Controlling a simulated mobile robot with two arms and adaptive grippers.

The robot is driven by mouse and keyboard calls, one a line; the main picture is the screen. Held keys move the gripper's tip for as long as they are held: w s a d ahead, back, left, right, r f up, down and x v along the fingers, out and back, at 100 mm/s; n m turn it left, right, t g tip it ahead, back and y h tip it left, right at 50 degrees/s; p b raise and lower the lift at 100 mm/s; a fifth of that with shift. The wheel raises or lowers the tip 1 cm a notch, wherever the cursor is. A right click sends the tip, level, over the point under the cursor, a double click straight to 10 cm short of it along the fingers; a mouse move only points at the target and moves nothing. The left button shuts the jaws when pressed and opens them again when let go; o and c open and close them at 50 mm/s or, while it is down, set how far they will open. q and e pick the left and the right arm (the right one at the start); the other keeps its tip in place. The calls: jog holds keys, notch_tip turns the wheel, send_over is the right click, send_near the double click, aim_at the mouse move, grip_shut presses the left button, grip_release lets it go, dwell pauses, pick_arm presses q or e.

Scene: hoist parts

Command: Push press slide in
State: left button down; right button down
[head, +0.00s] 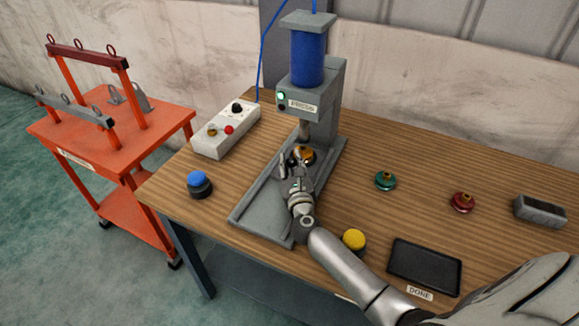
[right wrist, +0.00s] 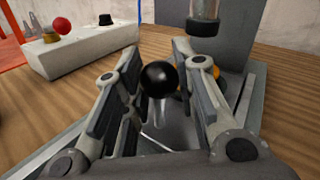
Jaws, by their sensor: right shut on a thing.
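The press (head: 308,75) stands on the wooden table, a grey frame with a blue cylinder and a downward ram (head: 304,130). Its grey slide base (head: 262,212) runs toward the front of the table. An orange-gold part (head: 307,153) sits under the ram; in the right wrist view it is mostly hidden behind a finger. My right gripper (head: 292,168) is over the slide base, in front of that part. In the right wrist view its fingers are shut on a black ball knob (right wrist: 158,79) on a pale stem. My left gripper is not in view.
A control box (head: 226,130) stands left of the press. Blue (head: 199,184) and yellow (head: 354,240) buttons flank the base. Green (head: 385,180) and red (head: 462,202) parts, a grey block (head: 540,211) and a black tray (head: 425,267) lie right. An orange cart (head: 90,140) stands left.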

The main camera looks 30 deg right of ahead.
jog(key=shift+d+r, duration=0.2)
jog(key=c, duration=1.4)
grip_release()
jog(key=shift+w, duration=0.1)
jog(key=shift+o, duration=1.3)
jog(key=shift+f, duration=0.2)
jog(key=shift+s+a, duration=0.15)
jog(key=shift+s, duration=0.05)
jog(key=v, duration=1.1)
jog(key=shift+s+r, duration=0.1)
jog(key=shift+s, duration=0.15)
